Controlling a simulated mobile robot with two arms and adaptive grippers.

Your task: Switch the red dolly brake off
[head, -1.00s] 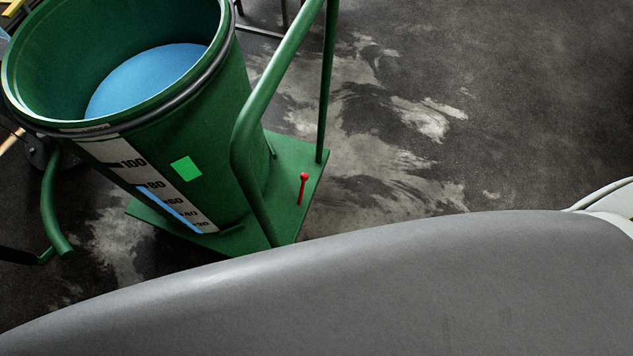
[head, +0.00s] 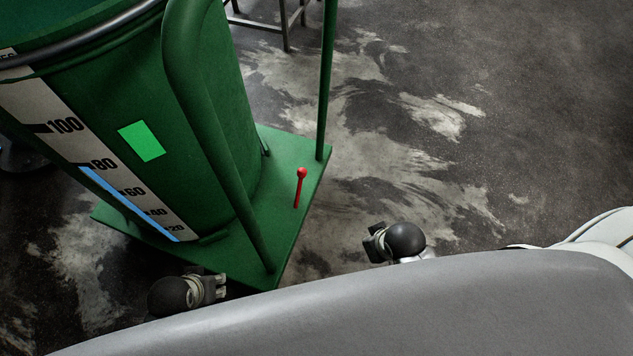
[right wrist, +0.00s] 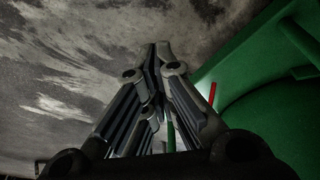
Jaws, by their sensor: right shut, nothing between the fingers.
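The red dolly brake (head: 299,188) is a short lever with a round knob, upright on the corner of the green dolly platform (head: 282,228). It also shows as a red strip in the right wrist view (right wrist: 212,94), right of the fingers. My left gripper (head: 216,285) is low at the platform's near edge, apart from the brake; its finger opening is too small to judge. My right gripper (head: 370,244) is over the floor, right of the platform and apart from the brake. In the right wrist view its fingers (right wrist: 162,52) are shut and empty.
A large green drum (head: 225,110) with a level scale (head: 110,160) stands on the dolly. A green tube handle (head: 205,110) rises between drum and brake, and a post (head: 327,80) stands behind. The floor (head: 480,130) to the right is clear.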

